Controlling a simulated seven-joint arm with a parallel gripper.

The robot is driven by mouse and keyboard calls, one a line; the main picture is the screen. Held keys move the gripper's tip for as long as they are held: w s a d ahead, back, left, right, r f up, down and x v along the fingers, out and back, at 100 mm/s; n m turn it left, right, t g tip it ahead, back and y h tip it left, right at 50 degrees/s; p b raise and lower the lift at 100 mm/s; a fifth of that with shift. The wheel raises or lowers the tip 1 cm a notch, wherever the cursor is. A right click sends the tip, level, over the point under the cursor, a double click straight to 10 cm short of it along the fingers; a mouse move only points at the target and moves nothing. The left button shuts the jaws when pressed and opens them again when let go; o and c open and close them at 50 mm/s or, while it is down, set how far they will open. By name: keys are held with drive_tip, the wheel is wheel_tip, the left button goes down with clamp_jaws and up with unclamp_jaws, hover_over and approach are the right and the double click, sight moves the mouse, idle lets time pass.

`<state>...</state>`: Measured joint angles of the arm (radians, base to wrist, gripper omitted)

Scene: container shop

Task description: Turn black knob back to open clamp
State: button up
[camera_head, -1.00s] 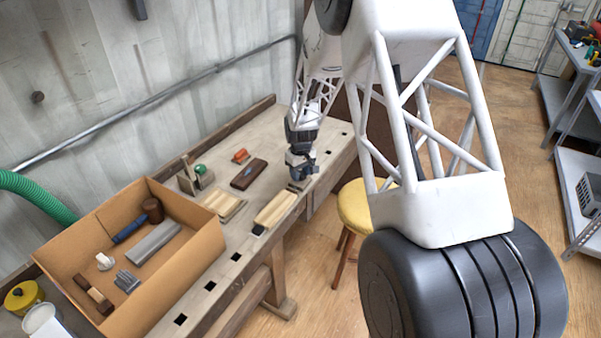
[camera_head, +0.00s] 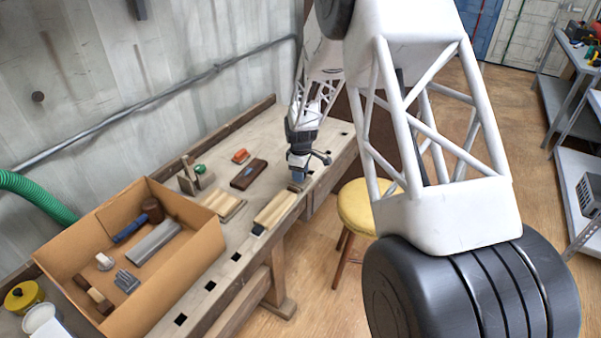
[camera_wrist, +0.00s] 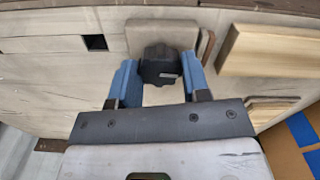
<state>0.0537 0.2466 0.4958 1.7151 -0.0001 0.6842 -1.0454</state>
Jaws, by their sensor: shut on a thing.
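The black knob (camera_wrist: 160,66) sits in the middle of the wrist view, between the two blue fingers of my gripper (camera_wrist: 159,76), which are shut on it. Behind the knob is the grey-tan clamp block (camera_wrist: 150,32), with a thin brown plate at its right edge. In the head view my gripper (camera_head: 297,176) points down at the right front part of the bench. The knob is hidden there by the gripper, and only a small part of the clamp shows below the fingers. I cannot tell how far the clamp is open.
A light wooden block (camera_wrist: 270,50) lies right of the clamp in the wrist view. In the head view, a ridged wooden piece (camera_head: 275,209) lies just left of the gripper. A cardboard box (camera_head: 205,245) with tools stands at the left. A yellow stool (camera_head: 358,206) stands beside the bench.

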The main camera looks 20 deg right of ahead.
drive_tip(key=o, duration=0.9)
drive_tip(key=shift+o, duration=0.2)
drive_tip(key=shift+r, duration=0.1)
drive_tip(key=shift+r, duration=3.8)
